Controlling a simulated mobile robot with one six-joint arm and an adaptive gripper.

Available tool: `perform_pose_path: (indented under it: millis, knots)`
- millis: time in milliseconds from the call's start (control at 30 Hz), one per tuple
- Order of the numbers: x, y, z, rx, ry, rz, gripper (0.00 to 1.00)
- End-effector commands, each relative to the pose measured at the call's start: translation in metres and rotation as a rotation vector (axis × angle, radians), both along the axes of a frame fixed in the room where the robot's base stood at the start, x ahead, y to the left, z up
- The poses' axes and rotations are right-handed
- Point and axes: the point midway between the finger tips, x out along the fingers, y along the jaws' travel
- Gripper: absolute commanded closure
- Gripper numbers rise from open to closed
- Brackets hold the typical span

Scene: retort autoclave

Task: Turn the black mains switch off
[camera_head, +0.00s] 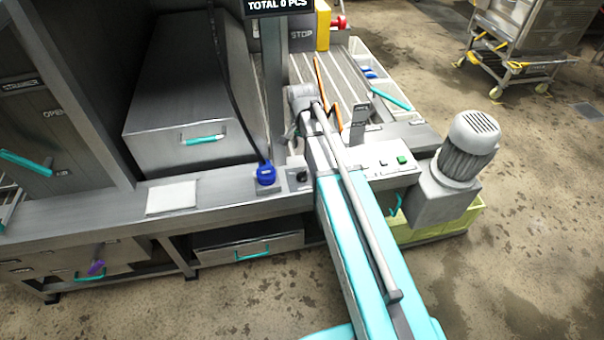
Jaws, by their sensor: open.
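The black mains switch (301,175) looks like a small dark knob on a grey box at the front ledge of the machine, right of a blue plug-like part (265,173). It is small, and its setting cannot be read. My arm reaches in from the bottom right, passing just right of the switch. My gripper (292,131) is at the arm's far end, above and behind the switch and apart from it. It is open, with nothing seen in it; its fingertips are small and partly hidden.
A control panel with a green button (402,159) lies right of my arm, beside a grey motor (470,145). A white cloth or pad (171,197) lies on the ledge to the left. A steel box with a teal handle (203,140) stands behind. A black cable hangs near the blue part.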

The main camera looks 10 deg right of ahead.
Motion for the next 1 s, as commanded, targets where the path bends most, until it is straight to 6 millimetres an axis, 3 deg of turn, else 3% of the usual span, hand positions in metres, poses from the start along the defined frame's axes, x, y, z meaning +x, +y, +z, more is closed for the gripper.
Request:
perform_pose_path:
  millis: [1000]
  knots:
    - [0.0, 0.001, -0.078, 0.0, 0.0, 0.001, 0.46]
